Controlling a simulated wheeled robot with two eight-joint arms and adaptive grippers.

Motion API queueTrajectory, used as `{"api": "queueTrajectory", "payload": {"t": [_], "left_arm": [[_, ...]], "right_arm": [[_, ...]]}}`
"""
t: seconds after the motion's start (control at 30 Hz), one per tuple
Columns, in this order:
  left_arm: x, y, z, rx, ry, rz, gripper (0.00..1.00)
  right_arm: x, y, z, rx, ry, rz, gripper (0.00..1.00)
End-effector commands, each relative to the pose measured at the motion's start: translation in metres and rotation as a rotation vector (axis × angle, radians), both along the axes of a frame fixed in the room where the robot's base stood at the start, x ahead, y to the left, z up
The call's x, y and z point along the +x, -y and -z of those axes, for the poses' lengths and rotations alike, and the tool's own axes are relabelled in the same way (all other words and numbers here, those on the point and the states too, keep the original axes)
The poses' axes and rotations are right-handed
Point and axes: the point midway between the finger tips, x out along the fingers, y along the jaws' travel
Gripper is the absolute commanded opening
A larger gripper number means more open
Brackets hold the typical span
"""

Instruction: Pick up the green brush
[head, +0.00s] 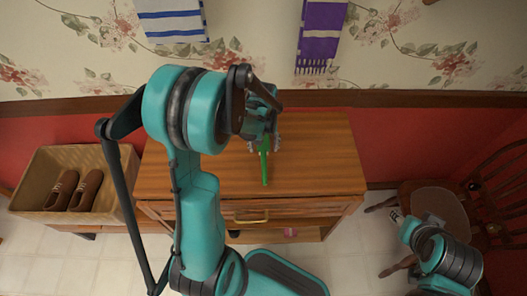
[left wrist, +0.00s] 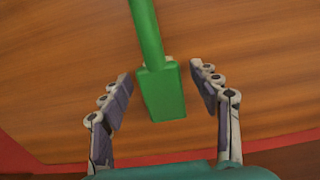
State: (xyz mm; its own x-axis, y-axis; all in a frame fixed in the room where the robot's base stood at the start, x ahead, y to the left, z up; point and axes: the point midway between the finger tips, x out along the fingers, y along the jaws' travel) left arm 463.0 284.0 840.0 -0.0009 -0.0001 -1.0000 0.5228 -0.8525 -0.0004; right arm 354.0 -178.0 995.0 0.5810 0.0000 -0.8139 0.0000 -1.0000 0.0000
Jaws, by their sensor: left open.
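The green brush (head: 264,165) lies on the wooden cabinet top (head: 320,150), its thin handle pointing toward the cabinet's front edge. In the left wrist view, the brush's wide block end (left wrist: 161,92) is between the two fingers, and its handle runs up out of the picture. My left gripper (left wrist: 161,88) is open, with a gap on each side of the block and no visible contact. In the head view my left gripper (head: 264,143) is over the far end of the brush and hides that end. The right gripper cannot be made out.
A wicker basket (head: 35,165) with brown shoes (head: 73,190) stands left of the cabinet. A chair (head: 440,205) is at the right, near my right arm. Striped towels (head: 172,18) hang on the wall behind. The cabinet top's right side is clear.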

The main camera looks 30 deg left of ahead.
Motion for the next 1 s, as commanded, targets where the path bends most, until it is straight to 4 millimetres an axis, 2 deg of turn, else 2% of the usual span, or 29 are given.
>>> {"api": "queueTrajectory", "payload": {"t": [0.2,0.43,0.77,0.87,1.0], "left_arm": [[0.0,0.0,0.001,0.0,0.0,0.0,0.62],[0.0,0.0,0.001,0.0,0.0,0.0,0.03],[0.0,0.0,-0.002,0.0,0.0,0.0,0.02],[0.0,0.0,-0.008,0.0,0.0,0.0,0.02],[0.0,0.0,-0.027,0.0,0.0,0.0,0.02]], "right_arm": [[0.0,0.0,0.0,0.0,0.0,0.0,0.4],[0.0,0.0,0.0,0.0,0.0,0.0,0.4],[0.0,0.0,-0.002,0.0,0.0,0.0,0.4],[0.0,0.0,-0.005,0.0,0.0,0.0,0.4],[0.0,0.0,-0.015,0.0,0.0,0.0,0.4]]}}
